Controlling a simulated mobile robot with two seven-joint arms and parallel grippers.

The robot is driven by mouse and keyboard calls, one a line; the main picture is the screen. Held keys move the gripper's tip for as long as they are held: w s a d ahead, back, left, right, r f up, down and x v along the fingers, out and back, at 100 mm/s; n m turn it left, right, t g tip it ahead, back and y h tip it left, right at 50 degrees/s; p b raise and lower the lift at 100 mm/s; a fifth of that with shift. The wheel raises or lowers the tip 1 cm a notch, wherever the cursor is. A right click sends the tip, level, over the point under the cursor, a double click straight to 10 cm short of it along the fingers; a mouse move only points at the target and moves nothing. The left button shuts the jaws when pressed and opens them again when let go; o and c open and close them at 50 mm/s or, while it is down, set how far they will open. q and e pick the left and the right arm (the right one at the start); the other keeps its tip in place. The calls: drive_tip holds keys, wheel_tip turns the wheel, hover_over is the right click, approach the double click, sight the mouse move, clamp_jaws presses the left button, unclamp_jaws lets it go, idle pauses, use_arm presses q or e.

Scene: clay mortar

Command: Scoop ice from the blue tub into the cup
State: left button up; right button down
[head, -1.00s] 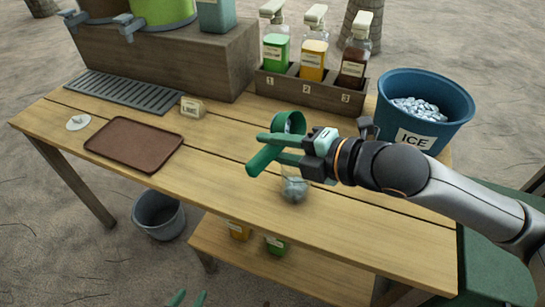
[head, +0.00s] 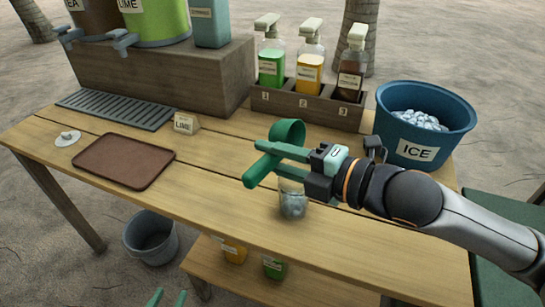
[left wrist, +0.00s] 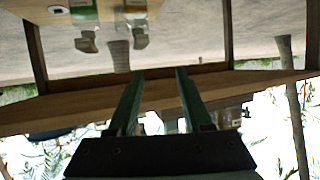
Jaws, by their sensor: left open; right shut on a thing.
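The blue tub (head: 423,123) stands at the table's right end, labelled ICE and holding ice (head: 418,120). The clear cup (head: 292,203) stands upright near the table's front edge with ice in it. My right gripper (head: 262,164) is shut on the green scoop (head: 288,133), above and slightly left of the cup. The scoop's bowl is tilted; I cannot see whether ice is in it. My left gripper (head: 167,299) is open and empty, low in front of the table. Its green fingers also show in the left wrist view (left wrist: 158,95).
A rack (head: 308,105) with several pump bottles stands behind. A grey bucket (head: 151,238) is on the ground; bottles stand on the lower shelf (head: 290,285).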

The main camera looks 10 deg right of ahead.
drive_tip(key=shift+b, duration=0.35)
use_arm(q)
drive_tip(key=w+r+m+t+h, duration=0.1)
drive_tip(key=r+t, duration=0.1)
drive_tip(key=r, duration=0.3)
drive_tip(key=w+r+t+b, duration=0.1)
drive_tip(key=w+r+t, duration=0.1)
drive_tip(key=r, duration=0.4)
drive_tip(key=shift+d+r+m+t+h, duration=0.15)
drive_tip(key=shift+m+t+h, duration=0.25)
drive_tip(key=shift+t, duration=0.1)
use_arm(e)
drive_tip(key=shift+t+y, duration=0.3)
use_arm(q)
drive_tip(key=shift+s+f, duration=0.1)
drive_tip(key=shift+f, duration=0.1)
